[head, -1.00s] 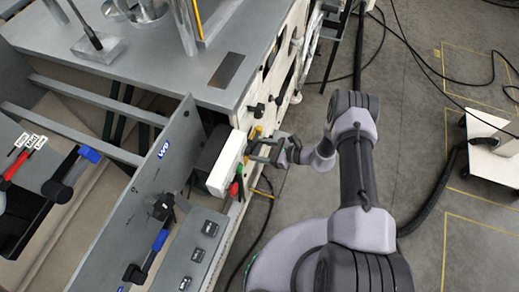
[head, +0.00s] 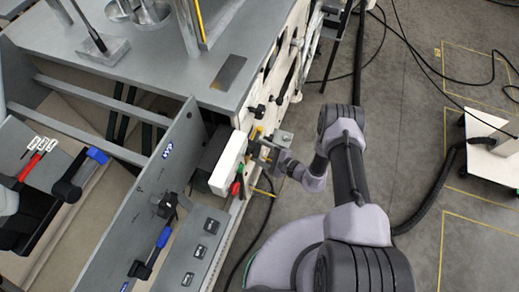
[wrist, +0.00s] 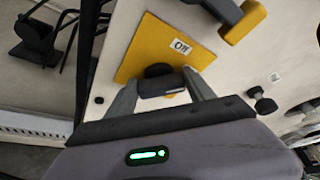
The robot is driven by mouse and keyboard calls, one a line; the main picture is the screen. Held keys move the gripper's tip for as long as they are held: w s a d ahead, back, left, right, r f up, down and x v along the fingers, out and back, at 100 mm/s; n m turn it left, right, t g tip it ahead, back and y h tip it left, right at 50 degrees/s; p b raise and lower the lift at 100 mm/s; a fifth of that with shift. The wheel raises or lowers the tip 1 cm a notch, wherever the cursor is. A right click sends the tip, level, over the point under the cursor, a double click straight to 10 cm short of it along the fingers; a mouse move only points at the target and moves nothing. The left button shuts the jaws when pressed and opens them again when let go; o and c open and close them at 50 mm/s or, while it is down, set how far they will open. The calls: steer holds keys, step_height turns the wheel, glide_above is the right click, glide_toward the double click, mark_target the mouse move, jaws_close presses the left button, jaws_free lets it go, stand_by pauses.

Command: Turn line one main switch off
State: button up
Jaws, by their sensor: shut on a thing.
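The main switch has a yellow plate (wrist: 146,45) on the pale machine side, with an "OFF" label (wrist: 181,46) near its upper right in the wrist view. A black switch handle (wrist: 160,84) sits at the plate's lower part. My gripper (wrist: 158,92) has a finger on each side of this handle and is shut on it. In the head view my gripper (head: 264,152) is against the machine side, beside a white box, and it largely hides the switch there.
The white box (head: 229,163) with green and red buttons is just left of my gripper. A yellow lever (wrist: 245,21) and black knobs (wrist: 265,105) lie near the plate. The floor (head: 420,110) at right is mostly clear, with cables and a white cart (head: 490,150).

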steer(key=n+t, duration=0.2)
steer(key=n, duration=0.1)
steer(key=shift+s+f, duration=0.15)
steer(key=shift+f, duration=0.1)
steer(key=shift+f+n+t+y, duration=0.1)
steer(key=shift+n+t+y, duration=0.25)
steer(key=shift+n, duration=0.75)
steer(key=shift+f+n+t+y, duration=0.1)
steer(key=shift+n+t+y, duration=0.25)
steer(key=shift+n, duration=0.75)
steer(key=o, duration=1.4)
steer(key=shift+p, duration=0.3)
steer(key=v, duration=1.7)
steer(key=shift+s+p, duration=0.3)
steer(key=shift+p, duration=0.1)
